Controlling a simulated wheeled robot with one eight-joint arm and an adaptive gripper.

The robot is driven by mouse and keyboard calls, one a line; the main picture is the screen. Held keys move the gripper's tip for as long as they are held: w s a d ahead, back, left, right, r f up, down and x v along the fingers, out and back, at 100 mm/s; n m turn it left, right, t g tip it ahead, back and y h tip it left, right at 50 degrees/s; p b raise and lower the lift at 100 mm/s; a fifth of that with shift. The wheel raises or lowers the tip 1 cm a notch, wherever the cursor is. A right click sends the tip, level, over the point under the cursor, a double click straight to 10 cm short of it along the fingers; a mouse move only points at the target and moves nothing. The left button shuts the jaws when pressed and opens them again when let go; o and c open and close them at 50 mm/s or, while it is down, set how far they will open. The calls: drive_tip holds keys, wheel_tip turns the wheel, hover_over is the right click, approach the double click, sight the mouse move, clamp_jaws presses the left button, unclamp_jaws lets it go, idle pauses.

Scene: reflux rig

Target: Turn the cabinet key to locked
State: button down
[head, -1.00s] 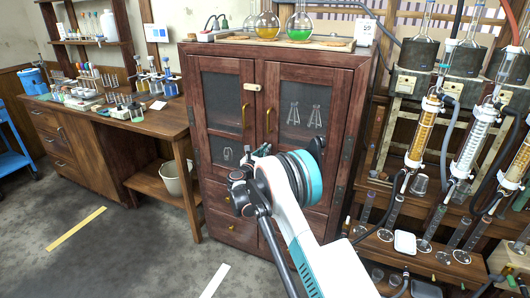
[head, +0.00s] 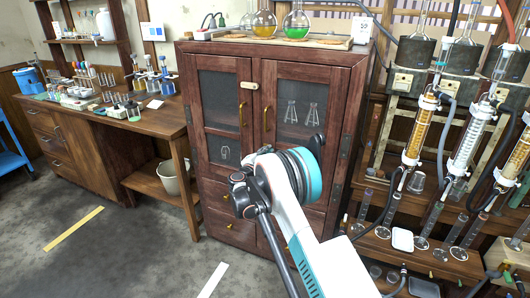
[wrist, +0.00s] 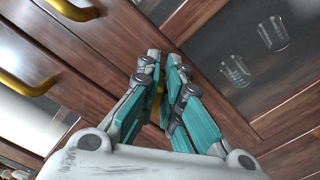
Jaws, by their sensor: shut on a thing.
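The wooden cabinet (head: 215,160) stands in the middle of the head view, with two dark glass doors and brass handles. My gripper (wrist: 165,68) is at the cabinet front, against the wood beside a glass pane in the wrist view. Its teal fingers are shut on a small brass piece (wrist: 158,92), which looks like the cabinet key. Most of the key is hidden between the fingers, so its turn angle cannot be read. In the head view my arm covers the gripper and the lock area. Both doors look closed.
Glass condensers (head: 465,140) and hoses crowd the right side. A wooden bench (head: 100,115) with bottles is at left. The floor in front of the cabinet's left side is clear.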

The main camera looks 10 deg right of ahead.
drive_tip(key=m, duration=0.3)
drive_tip(key=f+m, duration=0.1)
drive_tip(key=m, duration=0.2)
drive_tip(key=shift+s+d, duration=0.1)
idle(0.5)
drive_tip(key=c, duration=1.7)
unclamp_jaws()
drive_tip(key=shift+s, duration=0.1)
drive_tip(key=v, duration=1.2)
